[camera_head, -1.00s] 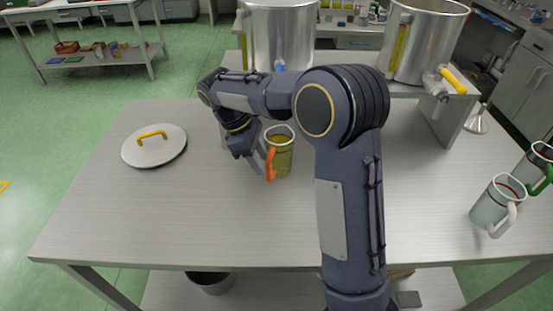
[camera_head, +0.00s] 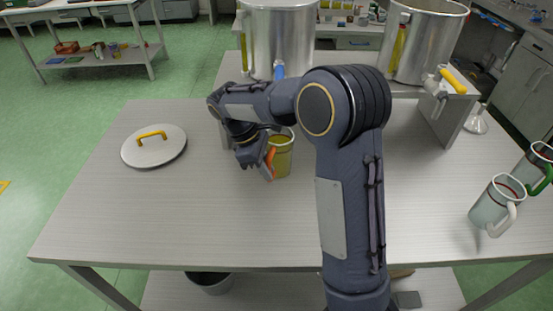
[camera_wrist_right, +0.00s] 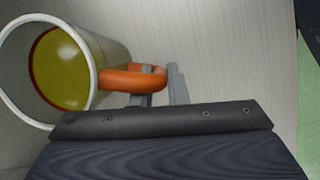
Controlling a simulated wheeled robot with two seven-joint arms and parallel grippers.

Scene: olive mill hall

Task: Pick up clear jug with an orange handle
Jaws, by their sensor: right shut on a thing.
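The clear jug with an orange handle (camera_head: 284,157) stands on the table below the left steel tank and holds yellow-green liquid. My right gripper (camera_head: 268,166) is at its left side, shut on the orange handle. In the right wrist view the jug (camera_wrist_right: 64,68) fills the left side, with liquid inside a dark red ring. There the gripper fingers (camera_wrist_right: 160,92) sit around the orange handle, partly hidden by it. The jug appears to rest on the table. My left gripper does not show.
A round lid with a yellow handle (camera_head: 154,148) lies at the left of the table (camera_head: 210,225). Two steel tanks (camera_head: 277,40) (camera_head: 424,42) stand behind. A jug with a white handle (camera_head: 493,203) and one with a green handle (camera_head: 535,168) are at the right. The front table is clear.

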